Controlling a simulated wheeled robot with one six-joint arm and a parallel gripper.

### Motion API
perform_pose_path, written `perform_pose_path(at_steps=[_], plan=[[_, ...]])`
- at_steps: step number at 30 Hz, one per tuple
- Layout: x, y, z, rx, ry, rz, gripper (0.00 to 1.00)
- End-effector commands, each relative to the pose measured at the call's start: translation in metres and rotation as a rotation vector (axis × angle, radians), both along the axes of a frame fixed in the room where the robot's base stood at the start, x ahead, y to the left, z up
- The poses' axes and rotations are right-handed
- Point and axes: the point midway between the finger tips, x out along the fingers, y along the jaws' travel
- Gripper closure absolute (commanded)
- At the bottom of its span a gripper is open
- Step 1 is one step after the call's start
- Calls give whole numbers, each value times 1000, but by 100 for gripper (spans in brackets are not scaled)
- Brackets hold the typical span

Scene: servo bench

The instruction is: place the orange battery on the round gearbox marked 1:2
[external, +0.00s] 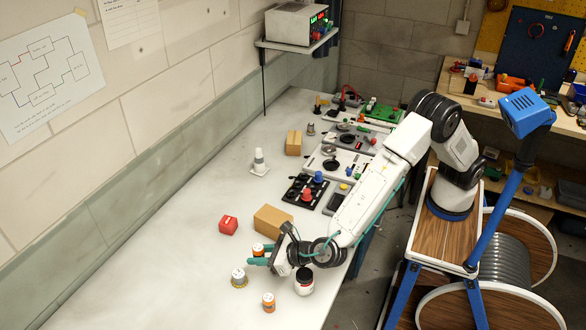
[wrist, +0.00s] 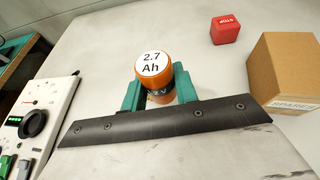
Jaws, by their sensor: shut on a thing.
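My gripper (wrist: 158,84) is shut on an orange battery (wrist: 158,82) with a white top marked "2.7 Ah"; its teal fingers are on either side of it. In the external view my gripper (external: 260,256) is low over the bench, with the held battery (external: 258,248) upright between the fingers. I cannot tell whether it touches the bench. Another orange cylinder (external: 268,302) stands nearer the bench's front.
A dark-and-white round jar (external: 304,283) stands beside my wrist. A cardboard box (external: 272,220) and a red block (external: 228,225) stand behind the gripper. Panels with knobs (external: 338,160) line the bench's right side. The bench's left is clear.

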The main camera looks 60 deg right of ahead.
Motion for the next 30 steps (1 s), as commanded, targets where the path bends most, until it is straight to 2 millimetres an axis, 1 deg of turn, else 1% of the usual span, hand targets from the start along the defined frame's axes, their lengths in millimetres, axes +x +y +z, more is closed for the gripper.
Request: perform_pose_path(at_steps=[1, 3, 6, 9, 14, 18, 21, 30], plan=[[11, 8, -2, 1, -1, 0, 96], [24, 18, -3, 1, -1, -1, 96], [37, 29, -5, 1, -1, 0, 96], [44, 35, -5, 1, -1, 1, 96], [52, 41, -6, 1, -1, 1, 96], [51, 40, -30, -3, 2, 1, 96], [51, 40, -40, -1, 0, 2, 96], [51, 40, -42, 0, -1, 1, 96]])
